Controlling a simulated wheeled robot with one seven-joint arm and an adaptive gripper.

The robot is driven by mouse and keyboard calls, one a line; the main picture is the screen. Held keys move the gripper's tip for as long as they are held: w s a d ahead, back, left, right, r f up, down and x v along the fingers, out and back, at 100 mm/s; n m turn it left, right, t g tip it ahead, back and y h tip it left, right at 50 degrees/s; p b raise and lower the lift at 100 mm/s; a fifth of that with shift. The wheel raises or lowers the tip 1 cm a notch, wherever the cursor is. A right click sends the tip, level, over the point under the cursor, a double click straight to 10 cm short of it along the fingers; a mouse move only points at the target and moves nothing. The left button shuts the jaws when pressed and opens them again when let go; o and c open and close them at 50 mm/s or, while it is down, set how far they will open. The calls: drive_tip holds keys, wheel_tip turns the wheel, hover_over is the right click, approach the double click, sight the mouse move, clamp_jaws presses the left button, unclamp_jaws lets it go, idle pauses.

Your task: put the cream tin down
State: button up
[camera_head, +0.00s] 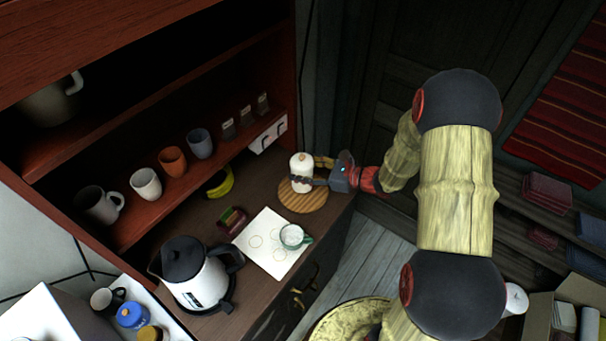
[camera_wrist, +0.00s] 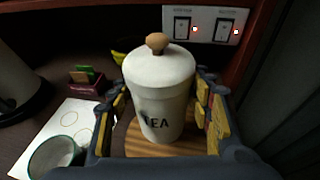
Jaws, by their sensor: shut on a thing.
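The cream tin (camera_head: 301,161) is a pale canister with a lid and a wooden knob. In the wrist view the tin (camera_wrist: 158,95) stands upright and reads "TEA". My gripper (camera_head: 308,179) is around the tin's lower body, with a finger on each side, and is shut on it. In the wrist view my gripper (camera_wrist: 160,110) shows its padded fingers left and right of the tin. A round wooden board (camera_head: 302,202) lies directly under the tin. The tin's base looks on or very close to the board; I cannot tell whether it touches.
A white sheet (camera_head: 262,254) with a green-rimmed cup (camera_head: 293,237) lies beside the board. A kettle (camera_head: 198,273), a small dark red box (camera_head: 232,220) and a banana (camera_head: 220,183) are on the counter. Cups stand on the shelf behind.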

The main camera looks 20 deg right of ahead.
drive_tip(key=shift+w+d+f, duration=0.2)
drive_tip(key=shift+w+f, duration=0.15)
drive_tip(key=shift+f, duration=0.1)
drive_tip(key=shift+w+d+f, duration=0.15)
drive_tip(key=shift+w+f, duration=0.15)
drive_tip(key=shift+f, duration=1.65)
drive_tip(key=shift+f, duration=0.15)
drive_tip(key=o, duration=1.3)
drive_tip(key=shift+o, duration=0.2)
